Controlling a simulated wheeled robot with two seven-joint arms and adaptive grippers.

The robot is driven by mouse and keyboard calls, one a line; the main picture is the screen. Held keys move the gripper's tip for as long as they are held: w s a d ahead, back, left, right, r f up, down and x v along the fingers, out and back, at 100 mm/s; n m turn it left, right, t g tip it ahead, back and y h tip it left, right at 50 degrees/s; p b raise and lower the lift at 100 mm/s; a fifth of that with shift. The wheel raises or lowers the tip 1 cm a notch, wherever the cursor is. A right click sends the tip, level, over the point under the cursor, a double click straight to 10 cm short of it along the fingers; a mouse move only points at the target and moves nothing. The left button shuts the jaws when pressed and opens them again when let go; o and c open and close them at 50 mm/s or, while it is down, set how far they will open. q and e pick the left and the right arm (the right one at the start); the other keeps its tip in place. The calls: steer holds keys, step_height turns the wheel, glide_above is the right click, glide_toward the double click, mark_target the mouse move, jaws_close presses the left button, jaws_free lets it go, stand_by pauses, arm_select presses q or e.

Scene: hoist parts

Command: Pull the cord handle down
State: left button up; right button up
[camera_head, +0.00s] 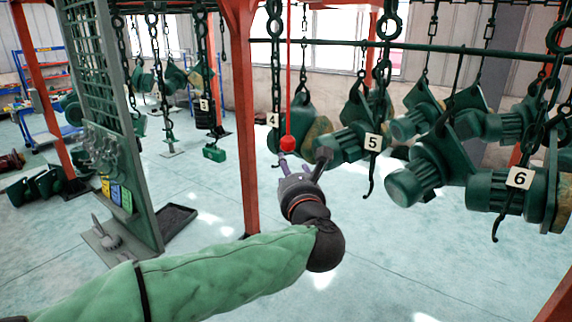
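My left gripper (302,159), on the green-sleeved arm coming in from the lower left, is just below the ball. Its fingers look spread apart, and nothing shows between them. The ball sits above the left finger; I cannot tell whether they touch. My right gripper is out of view.
Green hoists with number plates 4, 5 (372,142) and 6 (520,178) hang on chains close by on the right. A red post (243,120) stands left of the cord. A green mesh panel (108,110) is farther left. The floor below is mostly clear.

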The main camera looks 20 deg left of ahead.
arm_select(q)
steer(key=v, duration=0.8)
steer(key=shift+r, duration=0.25)
